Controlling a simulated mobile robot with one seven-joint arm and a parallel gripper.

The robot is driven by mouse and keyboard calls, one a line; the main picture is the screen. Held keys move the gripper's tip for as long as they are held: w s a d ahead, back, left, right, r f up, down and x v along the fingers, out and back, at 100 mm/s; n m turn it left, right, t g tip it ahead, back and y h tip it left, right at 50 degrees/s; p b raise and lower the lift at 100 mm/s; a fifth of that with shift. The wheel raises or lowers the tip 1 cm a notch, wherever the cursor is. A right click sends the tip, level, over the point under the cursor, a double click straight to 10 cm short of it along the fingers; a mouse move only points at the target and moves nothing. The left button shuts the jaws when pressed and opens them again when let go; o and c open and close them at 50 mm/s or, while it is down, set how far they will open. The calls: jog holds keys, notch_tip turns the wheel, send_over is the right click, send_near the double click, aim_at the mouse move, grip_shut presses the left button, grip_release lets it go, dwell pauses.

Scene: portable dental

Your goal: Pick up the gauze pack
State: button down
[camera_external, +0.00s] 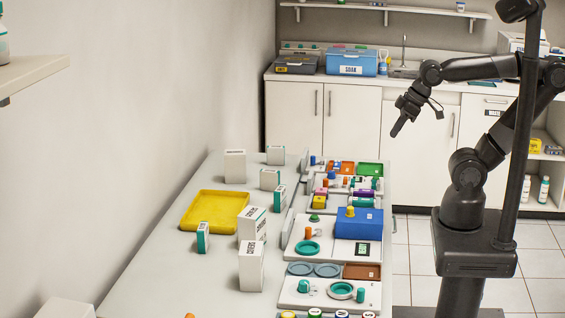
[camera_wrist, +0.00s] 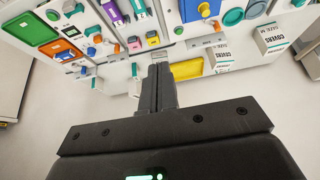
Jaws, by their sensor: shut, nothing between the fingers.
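I cannot tell which thing is the gauze pack; the labels in the camera_external view are too small to read. Small white packs stand on the long table, such as one at the back (camera_external: 275,155), one at the middle (camera_external: 270,179) and a teal-sided one (camera_external: 203,237). My gripper (camera_external: 397,130) is in the air beyond the far right corner of the table, pointing down and left. In the wrist view my gripper (camera_wrist: 160,72) has its fingers together and empty, with the table and its trays ahead of it.
A yellow tray (camera_external: 187,228) lies on the table's left side. Taller white boxes (camera_external: 251,267) stand near it. Trays with a blue box (camera_external: 359,224) and small coloured items line the right side. A counter (camera_external: 285,78) with bins stands behind.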

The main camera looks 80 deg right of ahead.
jog(key=c, duration=2.1)
grip_release()
jog(key=o, duration=1.9)
jog(key=shift+c, duration=0.2)
jog(key=m+t+h, duration=0.1)
jog(key=m+t, duration=0.1)
jog(key=t, duration=0.1)
send_over(284, 194)
jog(key=s+a, duration=0.2)
jog(key=s, duration=0.4)
notch_tip(284, 194, down, 19)
jog(key=x, duration=0.6)
jog(key=shift+d+r, duration=0.1)
jog(key=shift+s+d+f+x, duration=0.1)
jog(key=shift+d+x, duration=0.05)
jog(key=shift+x, duration=0.65)
jog(key=shift+s+d+f+x, duration=0.1)
jog(key=shift+x, duration=0.65)
jog(key=shift+s+d+f+x, duration=0.1)
jog(key=shift+s+d+x, duration=0.05)
jog(key=shift+x, duration=0.65)
jog(key=shift+w+f, duration=0.2)
jog(key=shift+w, duration=0.1)
